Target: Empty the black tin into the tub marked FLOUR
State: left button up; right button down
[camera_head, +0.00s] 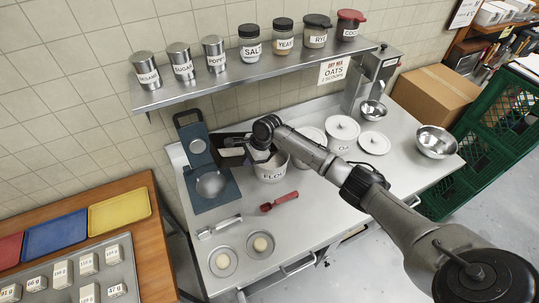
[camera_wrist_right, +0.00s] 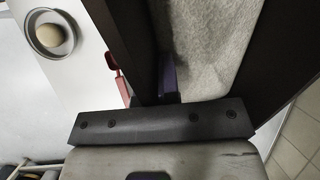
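The white tub marked FLOUR (camera_head: 271,172) stands open on the steel table, and my right wrist hides part of its rim. My right gripper (camera_head: 250,143) is at the tub's upper left and looks shut on the black tin (camera_head: 230,139). The tin is held above the table, just left of the tub, with whitish contents showing. In the right wrist view, dark tin walls (camera_wrist_right: 112,40) frame a pale grainy mass (camera_wrist_right: 212,45). Its exact tilt is hard to tell. My left gripper is out of view.
A blue scale with a steel bowl (camera_head: 211,184) stands left of the tub. A red scoop (camera_head: 280,201) and two dough bowls (camera_head: 223,262) lie in front. Lidded white tubs (camera_head: 341,134) stand right, behind my forearm. A shelf of jars (camera_head: 260,70) hangs above.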

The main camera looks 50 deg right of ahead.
dwell(0.3)
jog(key=shift+r, duration=0.1)
jog(key=shift+r+y+b, duration=0.15)
jog(key=shift+y+b, duration=0.3)
jog(key=shift+y, duration=0.05)
jog(key=shift+d+r+t+y, duration=0.25)
jog(key=shift+r+t+y, duration=0.15)
jog(key=shift+r+y, duration=0.15)
jog(key=shift+r, duration=0.15)
jog(key=shift+a+y+b, duration=0.1)
jog(key=shift+y+b, duration=0.15)
jog(key=shift+b, duration=0.05)
